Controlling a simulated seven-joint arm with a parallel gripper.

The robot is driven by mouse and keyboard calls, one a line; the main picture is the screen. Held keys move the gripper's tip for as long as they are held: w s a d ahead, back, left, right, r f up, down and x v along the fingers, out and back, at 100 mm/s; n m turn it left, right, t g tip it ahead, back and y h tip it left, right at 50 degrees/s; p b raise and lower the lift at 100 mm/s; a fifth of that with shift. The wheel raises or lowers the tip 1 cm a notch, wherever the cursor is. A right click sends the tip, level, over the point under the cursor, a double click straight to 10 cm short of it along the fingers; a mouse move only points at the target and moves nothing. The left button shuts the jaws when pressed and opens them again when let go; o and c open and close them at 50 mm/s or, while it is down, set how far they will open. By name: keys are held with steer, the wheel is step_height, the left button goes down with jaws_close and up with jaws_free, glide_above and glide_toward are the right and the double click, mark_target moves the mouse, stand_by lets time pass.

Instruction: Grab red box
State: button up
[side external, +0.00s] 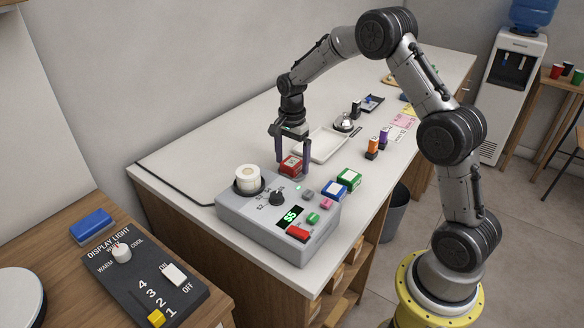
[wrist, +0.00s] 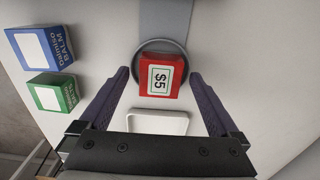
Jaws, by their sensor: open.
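In the wrist view the red box (wrist: 171,61) has a white "$5" label and sits over a dark round ring. My gripper (side external: 292,170) is open and points down at the box. In the wrist view its two purple fingers lie on either side of the box, with a visible gap on each side. The box is not gripped. Whether the fingertips are level with the box is hard to tell.
The grey console (side external: 262,228) with knob and buttons is close in front. A blue box (side external: 333,188) and a green box (side external: 350,178) stand to the right; both also show left in the wrist view. A white tray (side external: 325,150) and a bell (side external: 343,123) lie behind.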

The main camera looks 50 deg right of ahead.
steer(key=shift+f, duration=0.45)
steer(key=c, duration=1.4)
jaws_close()
steer(key=shift+r, duration=0.1)
steer(key=shift+r, duration=0.1)
